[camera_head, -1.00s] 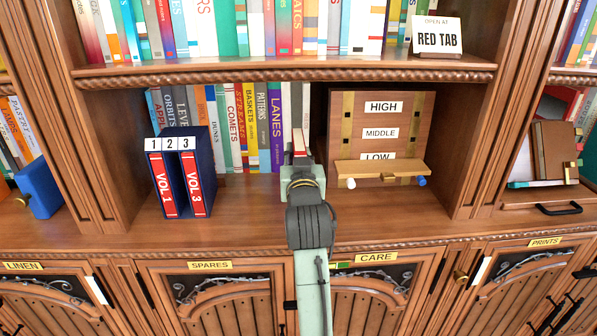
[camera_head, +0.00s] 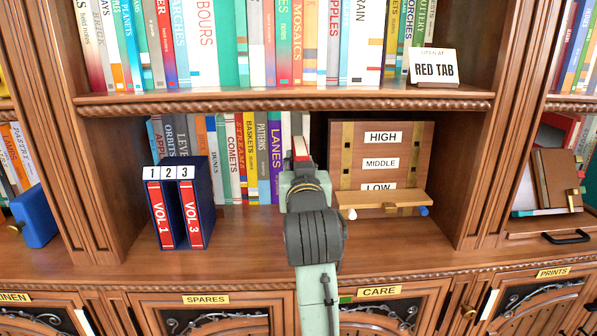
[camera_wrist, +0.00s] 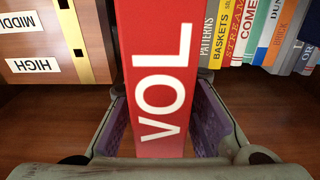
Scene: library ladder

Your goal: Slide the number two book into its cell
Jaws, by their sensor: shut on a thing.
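The slipcase (camera_head: 206,190) is dark blue and stands upright on the shelf at left, with labels 1, 2 and 3 on top. Red spines VOL.1 (camera_head: 161,215) and VOL.3 (camera_head: 192,214) fill its outer cells, with a dark gap under label 2. My gripper (camera_wrist: 160,125) is shut on a red book (camera_wrist: 158,60) marked VOL, one purple-padded finger on each side. The book's number is hidden. In the head view my gripper (camera_head: 303,180) is right of the slipcase and apart from it; only a small red bit of the book (camera_head: 301,148) shows.
A wooden board (camera_head: 357,160) labelled HIGH, MIDDLE and LOW, with a small ledge (camera_head: 385,198), stands right of my gripper. A row of books (camera_head: 240,150) lines the back. The upper shelf edge (camera_head: 280,104) runs above. Bare shelf lies between slipcase and gripper.

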